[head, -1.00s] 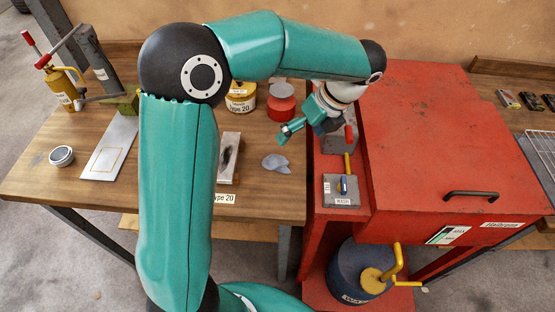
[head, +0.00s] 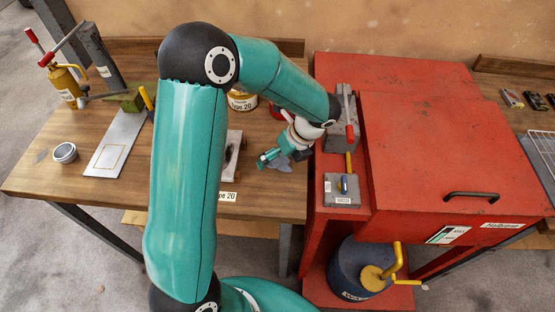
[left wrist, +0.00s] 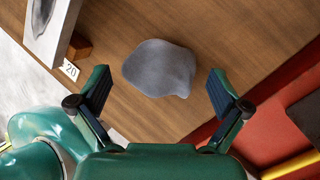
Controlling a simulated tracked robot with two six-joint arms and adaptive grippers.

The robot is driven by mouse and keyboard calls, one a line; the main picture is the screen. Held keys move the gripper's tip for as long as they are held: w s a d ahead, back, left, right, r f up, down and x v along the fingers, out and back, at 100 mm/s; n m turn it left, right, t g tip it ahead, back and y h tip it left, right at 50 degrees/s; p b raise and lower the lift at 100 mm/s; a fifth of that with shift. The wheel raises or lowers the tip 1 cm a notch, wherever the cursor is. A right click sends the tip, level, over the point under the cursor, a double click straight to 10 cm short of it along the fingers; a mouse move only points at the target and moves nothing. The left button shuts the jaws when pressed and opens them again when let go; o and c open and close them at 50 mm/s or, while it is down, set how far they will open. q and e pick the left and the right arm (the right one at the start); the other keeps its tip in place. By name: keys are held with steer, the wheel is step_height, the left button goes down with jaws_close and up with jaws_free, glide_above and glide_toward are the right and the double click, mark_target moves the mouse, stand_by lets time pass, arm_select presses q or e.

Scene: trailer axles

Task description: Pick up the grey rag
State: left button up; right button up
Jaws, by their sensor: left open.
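The grey rag (left wrist: 160,68) lies crumpled on the wooden table in the left wrist view, ahead of and between my left fingers. In the head view the rag (head: 281,164) is partly covered by my left gripper (head: 282,156). My left gripper also shows in the left wrist view (left wrist: 160,92), with its two fingers spread wide and nothing between them. It appears to be above the rag, not gripping it. My right gripper is not in view.
The wooden table (head: 60,185) ends at the red cabinet (head: 430,150) on the right. A light plate with a dark patch (left wrist: 52,28) lies left of the rag.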

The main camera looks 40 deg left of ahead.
mark_target(278, 160)
arm_select(q)
steer(key=c, duration=1.1)
steer(key=shift+o, duration=0.2)
step_height(278, 160, up, 20)
